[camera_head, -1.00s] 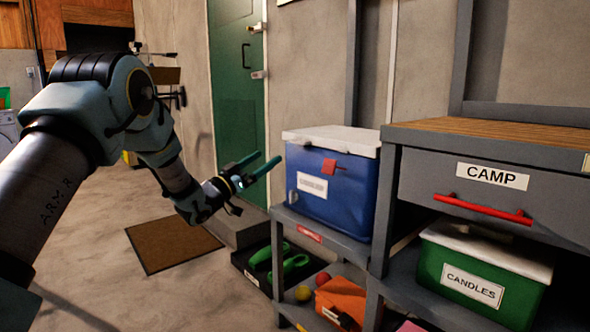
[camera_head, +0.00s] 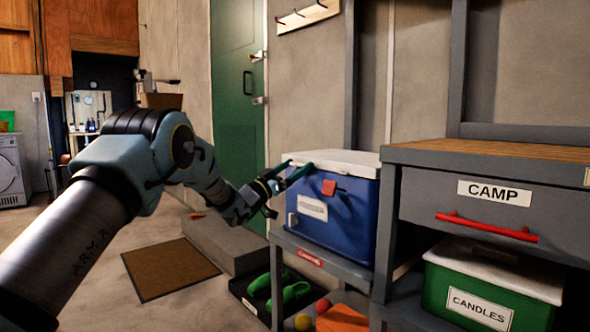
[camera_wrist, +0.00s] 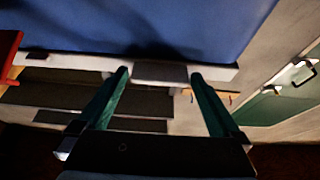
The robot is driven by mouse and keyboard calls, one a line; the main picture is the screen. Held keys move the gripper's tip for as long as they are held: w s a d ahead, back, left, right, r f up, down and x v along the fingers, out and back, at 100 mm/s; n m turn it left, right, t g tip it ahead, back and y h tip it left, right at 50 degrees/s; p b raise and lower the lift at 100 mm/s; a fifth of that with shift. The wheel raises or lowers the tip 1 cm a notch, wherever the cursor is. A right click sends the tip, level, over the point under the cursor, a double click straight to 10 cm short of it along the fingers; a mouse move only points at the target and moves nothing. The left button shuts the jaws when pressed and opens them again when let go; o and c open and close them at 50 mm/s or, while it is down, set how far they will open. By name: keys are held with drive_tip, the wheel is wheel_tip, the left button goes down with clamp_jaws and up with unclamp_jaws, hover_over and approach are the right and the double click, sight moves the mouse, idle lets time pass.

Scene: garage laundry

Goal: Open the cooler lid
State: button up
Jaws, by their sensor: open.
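The blue cooler (camera_head: 345,222) stands on a grey shelf, and its white lid (camera_head: 340,160) is down on the body. My gripper (camera_head: 297,168) is open at the left front of the lid.
A grey bench with a CAMP drawer (camera_head: 480,208) stands close on the cooler's right. A green CANDLES box (camera_head: 485,290) sits below it. A black tray with green shoes (camera_head: 262,295) lies on the floor near a grey step (camera_head: 225,243).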

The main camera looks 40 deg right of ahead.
drive_tip(key=shift+c, duration=0.2)
clamp_jaws()
idle(0.6)
